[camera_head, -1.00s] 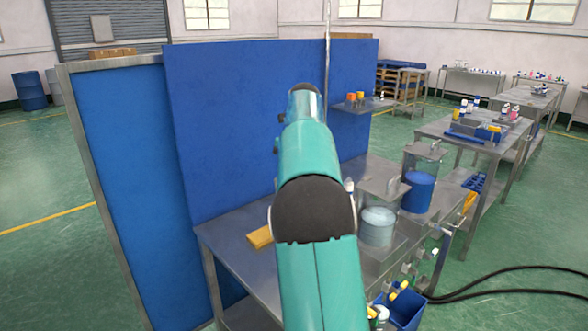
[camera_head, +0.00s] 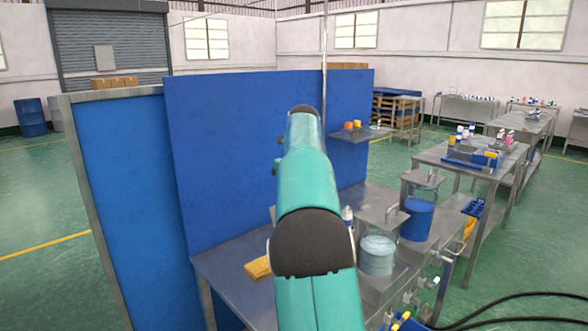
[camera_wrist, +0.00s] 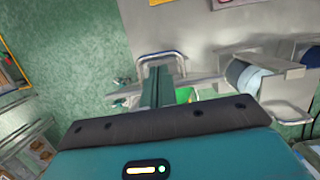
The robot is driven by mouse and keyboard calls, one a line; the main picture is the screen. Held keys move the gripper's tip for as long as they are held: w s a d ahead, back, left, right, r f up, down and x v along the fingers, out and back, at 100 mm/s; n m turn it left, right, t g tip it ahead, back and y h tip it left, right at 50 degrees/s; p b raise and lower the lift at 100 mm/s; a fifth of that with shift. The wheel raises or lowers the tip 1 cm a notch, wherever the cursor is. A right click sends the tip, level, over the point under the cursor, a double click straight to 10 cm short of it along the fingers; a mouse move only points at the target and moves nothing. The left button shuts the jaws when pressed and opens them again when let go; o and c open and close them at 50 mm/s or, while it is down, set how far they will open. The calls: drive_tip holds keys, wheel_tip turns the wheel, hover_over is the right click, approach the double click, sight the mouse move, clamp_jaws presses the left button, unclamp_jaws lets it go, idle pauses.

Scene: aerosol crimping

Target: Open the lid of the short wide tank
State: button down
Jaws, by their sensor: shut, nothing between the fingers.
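In the head view, a clear, squat tank (camera_head: 377,262) with pale blue-grey liquid stands on the steel bench. A flat steel lid (camera_head: 378,212) with an upright handle (camera_head: 392,213) lies over its top. It looks shut. A second clear tank (camera_head: 417,222) with deep blue liquid stands just behind it, under its own steel lid (camera_head: 421,179). My arm hides my gripper in the head view. In the wrist view my gripper (camera_wrist: 160,74) is shut and empty, close to a bent metal loop (camera_wrist: 160,56). I cannot tell whether they touch.
The steel bench (camera_head: 235,262) has a yellow block (camera_head: 257,268) on its left part. Tall blue panels (camera_head: 245,130) stand behind the bench. Valves and fittings (camera_head: 425,283) stick out along its front right edge. Black hoses (camera_head: 510,300) lie on the open green floor.

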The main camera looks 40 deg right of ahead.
drive_tip(key=v, duration=1.1)
drive_tip(key=shift+s+r, duration=0.15)
drive_tip(key=shift+s, duration=0.05)
